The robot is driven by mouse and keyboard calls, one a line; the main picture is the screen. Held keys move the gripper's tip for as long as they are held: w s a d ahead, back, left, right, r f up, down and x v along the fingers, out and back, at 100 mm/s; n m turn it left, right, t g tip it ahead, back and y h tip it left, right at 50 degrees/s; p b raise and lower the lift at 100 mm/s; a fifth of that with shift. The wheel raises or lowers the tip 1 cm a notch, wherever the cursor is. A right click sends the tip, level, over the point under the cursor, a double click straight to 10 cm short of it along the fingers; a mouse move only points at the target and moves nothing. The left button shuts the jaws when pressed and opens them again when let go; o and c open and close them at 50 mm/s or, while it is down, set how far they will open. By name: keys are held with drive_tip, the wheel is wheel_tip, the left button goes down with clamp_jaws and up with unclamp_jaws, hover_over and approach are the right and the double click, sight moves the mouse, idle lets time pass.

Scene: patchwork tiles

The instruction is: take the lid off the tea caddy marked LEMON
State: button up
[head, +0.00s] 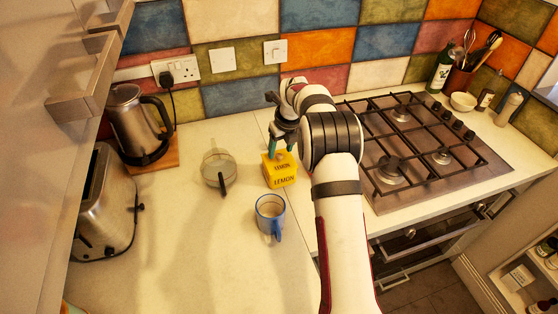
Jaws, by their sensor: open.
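The tea caddy marked LEMON (284,181) is a small yellow box standing upright on the pale worktop in the head view. Its lid (270,164) is on top and partly hidden by my gripper and arm. My gripper (274,148) is open, its fingers pointing down just above the back of the caddy's top. I cannot tell whether the fingers touch the lid or its knob.
A blue mug (270,208) stands just in front of the caddy. A glass pot with a dark handle (216,169) is to the left. A kettle (132,125) and a toaster (103,203) stand further left. A gas hob (430,150) lies right; the front-left worktop is clear.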

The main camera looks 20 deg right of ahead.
sight(279, 159)
drive_tip(key=shift+x, duration=1.2)
clamp_jaws()
